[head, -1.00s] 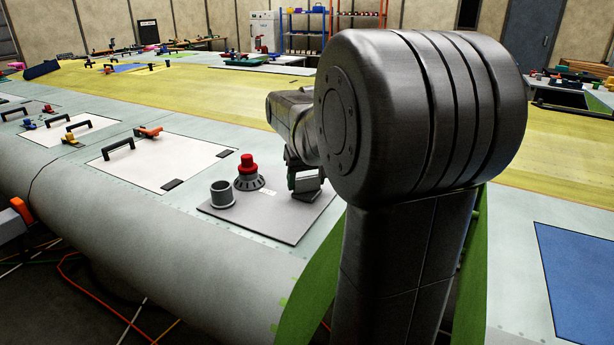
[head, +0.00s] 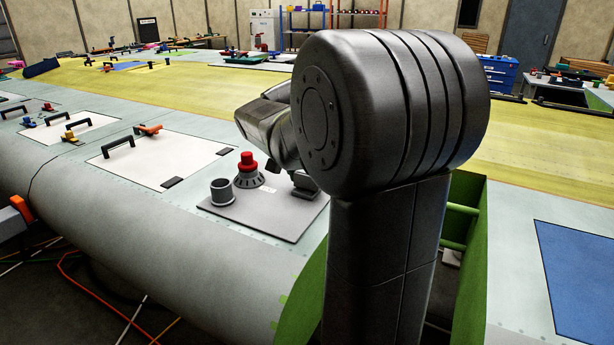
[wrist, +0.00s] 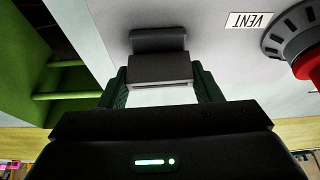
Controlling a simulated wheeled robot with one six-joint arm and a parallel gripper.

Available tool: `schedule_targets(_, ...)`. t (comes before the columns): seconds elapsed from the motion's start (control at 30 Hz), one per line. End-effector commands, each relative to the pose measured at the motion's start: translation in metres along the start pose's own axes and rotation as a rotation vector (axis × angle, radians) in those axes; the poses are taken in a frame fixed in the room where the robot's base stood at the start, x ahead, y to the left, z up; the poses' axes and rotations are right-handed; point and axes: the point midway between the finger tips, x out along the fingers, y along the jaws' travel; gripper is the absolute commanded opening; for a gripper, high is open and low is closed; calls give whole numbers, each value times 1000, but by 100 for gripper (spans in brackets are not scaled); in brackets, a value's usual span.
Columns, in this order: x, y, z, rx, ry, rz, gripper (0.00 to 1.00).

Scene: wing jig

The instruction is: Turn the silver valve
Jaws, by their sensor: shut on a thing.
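A grey block-like part (wrist: 158,68), with a second darker grey piece (wrist: 158,40) just beyond it, stands on a grey panel (head: 231,220). It may be the silver valve; I cannot tell for sure. My gripper (wrist: 160,88) has its two dark green fingers on either side of the block, shut on it. In the head view the same dark grey part (head: 304,184) shows at the panel's right side, below my wrist. My arm hides most of the gripper there.
A green-walled opening (head: 470,240) is at the right.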

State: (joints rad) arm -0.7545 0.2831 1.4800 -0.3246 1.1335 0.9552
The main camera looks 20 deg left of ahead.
Motion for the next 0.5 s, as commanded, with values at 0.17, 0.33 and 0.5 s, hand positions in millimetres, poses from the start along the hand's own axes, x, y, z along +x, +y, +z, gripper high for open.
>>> schedule_targets(0.17,-1,0,0,38,1,14,35)
schedule_targets(0.33,-1,0,0,52,2,19,35)
schedule_targets(0.5,-1,0,0,53,1,20,35)
